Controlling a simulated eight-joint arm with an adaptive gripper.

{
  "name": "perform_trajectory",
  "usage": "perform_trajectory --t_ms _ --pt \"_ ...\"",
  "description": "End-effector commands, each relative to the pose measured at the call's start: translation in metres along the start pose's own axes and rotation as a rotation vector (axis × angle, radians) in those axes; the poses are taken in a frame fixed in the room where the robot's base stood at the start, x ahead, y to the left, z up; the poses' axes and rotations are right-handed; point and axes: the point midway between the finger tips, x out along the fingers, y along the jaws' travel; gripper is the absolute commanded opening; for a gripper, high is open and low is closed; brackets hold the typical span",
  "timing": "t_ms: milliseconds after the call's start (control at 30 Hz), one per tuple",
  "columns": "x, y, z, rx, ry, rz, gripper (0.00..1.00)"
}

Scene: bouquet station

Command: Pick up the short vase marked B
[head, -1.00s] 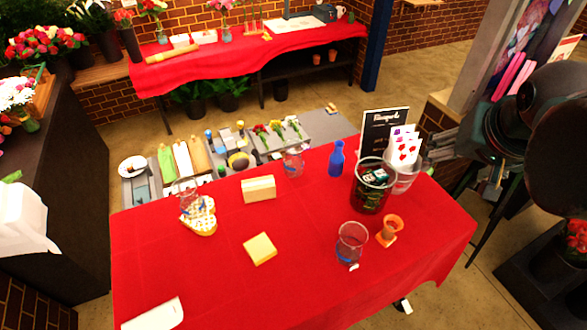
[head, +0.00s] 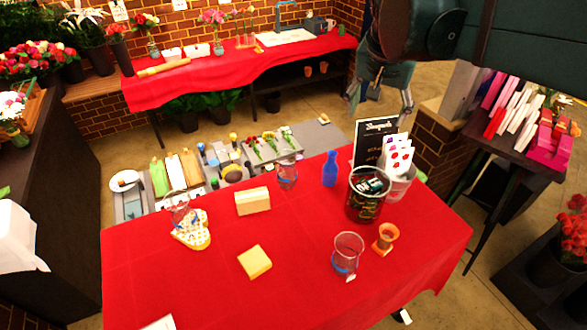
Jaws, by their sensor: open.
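Three clear glass vases stand on the red table. One vase (head: 347,256) with a blue band and a small white tag is at the front right. Another vase (head: 287,174) is near the back edge. A third vase (head: 181,213) is at the left, at a yellow-and-white heart-shaped board (head: 192,233). No letter is readable on any of them, so I cannot tell which is marked B. My gripper (head: 380,108) is open and empty, pointing down at the top right, apart from all the vases; in the picture it is above the black sign.
The red table (head: 200,290) also bears a blue bottle (head: 331,168), dark bucket (head: 366,200), orange cup (head: 386,238), black sign (head: 372,135), cream block (head: 253,201) and yellow sponge (head: 254,262). The table's front middle is clear.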

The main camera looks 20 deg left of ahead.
Motion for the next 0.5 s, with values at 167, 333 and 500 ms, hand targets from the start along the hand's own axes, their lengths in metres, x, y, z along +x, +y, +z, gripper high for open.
perform_trajectory --t_ms 167,333,500 --pt "0.013 -0.046 -0.011 0.015 -0.011 0.015 0.65" --pt "0.026 -0.09 -0.017 0.035 -0.018 0.031 0.65" --pt "0.04 -0.135 -0.019 0.056 -0.023 0.047 0.65"
